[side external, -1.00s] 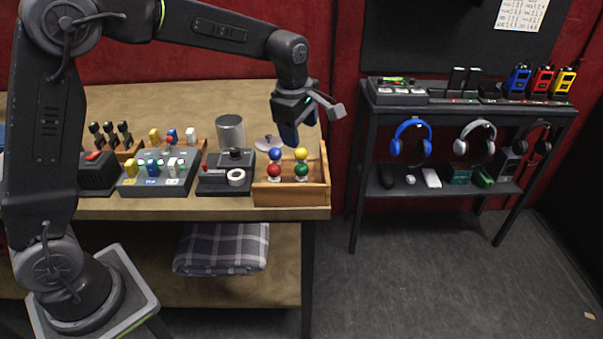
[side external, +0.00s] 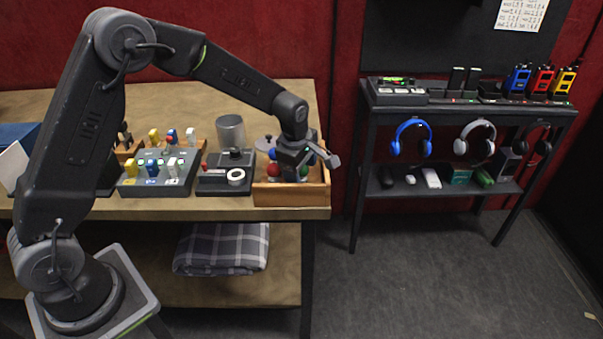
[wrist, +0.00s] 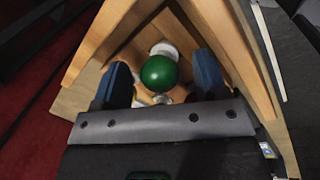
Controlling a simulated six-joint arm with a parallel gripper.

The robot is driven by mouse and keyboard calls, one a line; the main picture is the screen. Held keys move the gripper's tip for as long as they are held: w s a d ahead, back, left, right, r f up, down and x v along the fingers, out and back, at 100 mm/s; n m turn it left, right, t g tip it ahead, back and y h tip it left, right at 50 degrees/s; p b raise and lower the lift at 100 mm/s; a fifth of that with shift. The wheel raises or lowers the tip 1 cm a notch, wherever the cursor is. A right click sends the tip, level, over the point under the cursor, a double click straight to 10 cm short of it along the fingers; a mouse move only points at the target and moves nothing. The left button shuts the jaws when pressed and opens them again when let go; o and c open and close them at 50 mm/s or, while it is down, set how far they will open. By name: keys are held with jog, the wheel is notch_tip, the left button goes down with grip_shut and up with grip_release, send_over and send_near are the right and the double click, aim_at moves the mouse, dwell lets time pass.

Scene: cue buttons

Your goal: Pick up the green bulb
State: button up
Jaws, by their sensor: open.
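The green bulb (wrist: 159,73) is a round green ball in the wrist view, inside the wooden tray (wrist: 222,35). My gripper (wrist: 160,62) is open, with one blue finger on each side of the bulb. I see no clear contact between the fingers and the bulb. The red bulb (side external: 273,169) and the blue bulb (side external: 275,153) show just left of my gripper.
A black stand with a white ring (side external: 236,176) and a grey button panel (side external: 158,180) stand left of the tray. A grey cylinder (side external: 230,131) stands behind them. The tray walls rise close around my fingers. A black shelf with headphones (side external: 410,137) is at the right.

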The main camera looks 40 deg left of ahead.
jog(key=shift+c, duration=0.5)
jog(key=c, duration=0.9)
jog(key=shift+r, duration=0.5)
jog(key=r, duration=0.3)
jog(key=shift+a+r, duration=0.25)
jog(key=shift+r, duration=0.05)
jog(key=s+a+r, duration=0.5)
jog(key=a+r, duration=0.1)
jog(key=a, duration=0.4)
jog(key=shift+r, duration=0.2)
jog(key=shift+s, duration=0.1)
